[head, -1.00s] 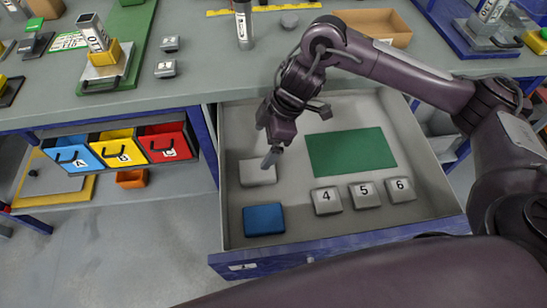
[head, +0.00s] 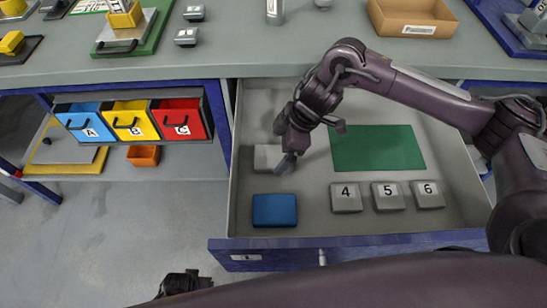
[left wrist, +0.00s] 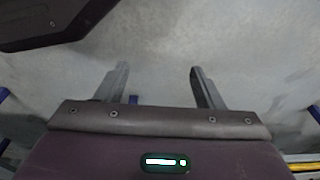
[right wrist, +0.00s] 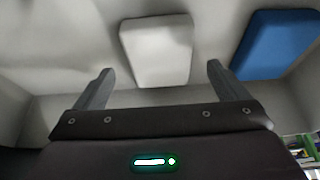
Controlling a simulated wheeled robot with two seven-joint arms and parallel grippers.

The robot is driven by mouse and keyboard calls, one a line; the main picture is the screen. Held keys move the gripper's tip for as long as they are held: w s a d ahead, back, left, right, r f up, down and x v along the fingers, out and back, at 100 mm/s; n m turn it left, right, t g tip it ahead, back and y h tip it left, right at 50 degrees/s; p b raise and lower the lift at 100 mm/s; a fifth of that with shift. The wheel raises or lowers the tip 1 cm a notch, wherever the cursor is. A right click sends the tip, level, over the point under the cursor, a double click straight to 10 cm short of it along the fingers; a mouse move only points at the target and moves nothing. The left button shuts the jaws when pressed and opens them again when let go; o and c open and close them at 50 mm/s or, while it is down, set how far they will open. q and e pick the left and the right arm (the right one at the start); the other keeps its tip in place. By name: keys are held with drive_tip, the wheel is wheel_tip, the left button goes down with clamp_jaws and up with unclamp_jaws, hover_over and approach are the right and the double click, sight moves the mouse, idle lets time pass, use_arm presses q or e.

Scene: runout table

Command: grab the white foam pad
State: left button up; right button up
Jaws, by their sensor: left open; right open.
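The white foam pad (head: 265,158) lies in the open drawer, at its left side behind the blue pad. My right gripper (head: 287,160) is over the drawer at the pad's right edge and hides part of it in the head view. In the right wrist view the white pad (right wrist: 156,51) lies ahead of the open, empty fingers (right wrist: 158,85), between their lines. I cannot tell the exact height above it. My left gripper (left wrist: 160,85) is open and empty over the floor; in the head view only a dark part of that arm shows at the bottom.
A blue pad (head: 274,210) lies in front of the white one; it also shows in the right wrist view (right wrist: 276,44). A green mat (head: 385,148) and grey blocks numbered 4 (head: 346,197), 5 (head: 388,196) and 6 (head: 428,194) are to the right. Drawer walls (head: 235,190) surround them.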

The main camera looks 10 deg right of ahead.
sight(275, 155)
drive_tip(key=x, duration=0.3)
drive_tip(key=shift+f, duration=0.1)
use_arm(q)
drive_tip(key=shift+w+d+r, duration=0.2)
drive_tip(key=shift+w+r, duration=0.1)
drive_tip(key=shift+r, duration=0.3)
drive_tip(key=shift+r, duration=0.2)
use_arm(e)
drive_tip(key=shift+f, duration=0.15)
drive_tip(key=c, duration=1)
use_arm(q)
drive_tip(key=shift+f, duration=0.15)
use_arm(e)
drive_tip(key=shift+c, duration=0.2)
